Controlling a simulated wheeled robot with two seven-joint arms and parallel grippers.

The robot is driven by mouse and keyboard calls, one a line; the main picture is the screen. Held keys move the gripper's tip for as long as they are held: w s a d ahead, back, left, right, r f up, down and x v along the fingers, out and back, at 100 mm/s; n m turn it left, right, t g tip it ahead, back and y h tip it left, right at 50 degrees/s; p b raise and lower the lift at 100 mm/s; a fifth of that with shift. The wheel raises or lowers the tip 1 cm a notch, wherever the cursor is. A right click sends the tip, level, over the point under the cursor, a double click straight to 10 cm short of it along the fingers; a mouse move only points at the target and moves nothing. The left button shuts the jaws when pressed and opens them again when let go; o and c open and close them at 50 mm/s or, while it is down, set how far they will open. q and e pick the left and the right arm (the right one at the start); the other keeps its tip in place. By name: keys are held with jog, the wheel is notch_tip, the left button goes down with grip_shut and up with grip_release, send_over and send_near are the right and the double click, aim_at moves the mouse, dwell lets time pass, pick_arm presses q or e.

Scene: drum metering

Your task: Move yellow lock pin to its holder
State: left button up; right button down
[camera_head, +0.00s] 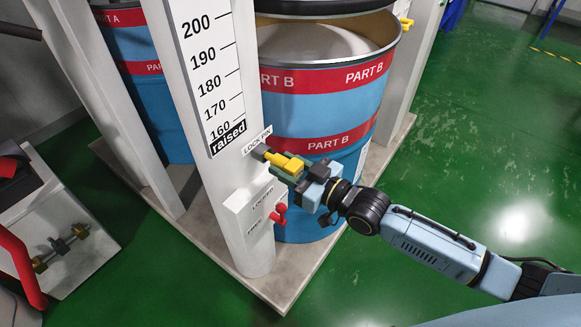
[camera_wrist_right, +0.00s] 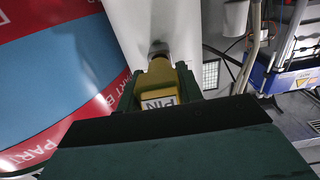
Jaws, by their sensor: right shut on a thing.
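The yellow lock pin (camera_head: 283,162) is at the white column (camera_head: 205,110), beside the "LOCK PIN" label (camera_head: 257,140). My right gripper (camera_head: 290,172) is shut on it. In the wrist view, the yellow pin block (camera_wrist_right: 158,82), marked "PIN", sits between the dark green fingers (camera_wrist_right: 155,98). Its far end points at a dark grey fitting (camera_wrist_right: 159,48) on the white column. I cannot tell how deep the pin sits in the fitting, or whether it is clear of it. My left gripper is not in view. I cannot make out a separate holder.
A blue "PART B" drum (camera_head: 325,105) stands behind the column, and a "PART A" drum (camera_head: 140,90) at left. A red lever (camera_head: 278,213) sits on the "LOCKED/FREE" plate (camera_head: 255,205). Another yellow piece (camera_head: 406,24) is on the far column.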

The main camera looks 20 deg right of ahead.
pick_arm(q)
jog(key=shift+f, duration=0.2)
pick_arm(e)
jog(key=shift+x, duration=1)
jog(key=c, duration=0.9)
grip_release()
jog(key=shift+o, duration=0.2)
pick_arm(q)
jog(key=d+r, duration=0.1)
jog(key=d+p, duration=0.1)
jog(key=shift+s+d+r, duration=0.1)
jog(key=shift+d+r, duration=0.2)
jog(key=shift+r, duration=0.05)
pick_arm(e)
jog(key=v, duration=1.3)
jog(key=shift+s, duration=0.15)
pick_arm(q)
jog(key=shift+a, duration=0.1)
pick_arm(e)
jog(key=shift+d, duration=0.15)
